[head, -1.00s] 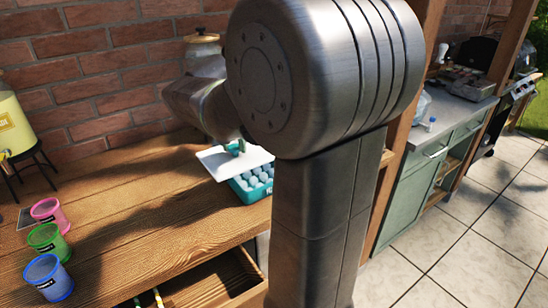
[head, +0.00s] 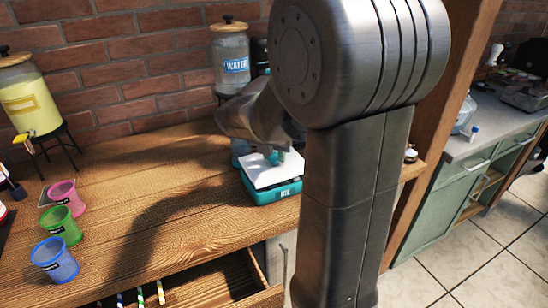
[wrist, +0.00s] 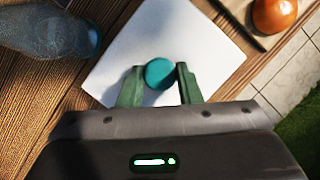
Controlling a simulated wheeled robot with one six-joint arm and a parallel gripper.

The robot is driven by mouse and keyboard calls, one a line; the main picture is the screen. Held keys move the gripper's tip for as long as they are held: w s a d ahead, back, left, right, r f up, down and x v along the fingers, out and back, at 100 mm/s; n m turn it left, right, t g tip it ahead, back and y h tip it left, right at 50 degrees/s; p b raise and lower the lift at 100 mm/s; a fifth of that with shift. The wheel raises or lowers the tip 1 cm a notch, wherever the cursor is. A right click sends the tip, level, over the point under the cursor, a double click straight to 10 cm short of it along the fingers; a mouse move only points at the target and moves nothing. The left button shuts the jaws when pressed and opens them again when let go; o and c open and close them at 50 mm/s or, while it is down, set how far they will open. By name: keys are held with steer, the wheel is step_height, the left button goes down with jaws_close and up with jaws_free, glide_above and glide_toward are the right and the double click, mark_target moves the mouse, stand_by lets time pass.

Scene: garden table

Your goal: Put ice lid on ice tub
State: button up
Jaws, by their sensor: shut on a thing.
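The ice lid (head: 262,174) is a white square plate with a teal round knob (wrist: 160,73). It lies over the teal ice tub (head: 277,195) on the wooden table and hides the ice. In the head view the lid looks nearly level and roughly lined up with the tub; I cannot tell whether it touches the rim. My gripper (wrist: 159,76) is shut on the knob, with one green finger on each side. In the wrist view the lid (wrist: 165,35) hides the tub.
A water jar (head: 231,62) stands behind. A yellow drink dispenser (head: 35,102) and pink (head: 66,197), green (head: 62,226) and blue (head: 55,260) cups stand at left. A drawer with straws (head: 140,298) is open in front. A bluish glass object (wrist: 50,32) is close to the lid.

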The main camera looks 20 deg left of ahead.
steer(key=shift+f, duration=0.5)
steer(key=shift+f, duration=0.6)
steer(key=o, duration=1)
steer(key=shift+r, duration=0.1)
steer(key=shift+r, duration=0.1)
steer(key=shift+r, duration=0.3)
steer(key=v, duration=1.2)
steer(key=shift+w+r+p, duration=0.1)
steer(key=shift+r+p, duration=0.05)
steer(key=shift+p, duration=0.15)
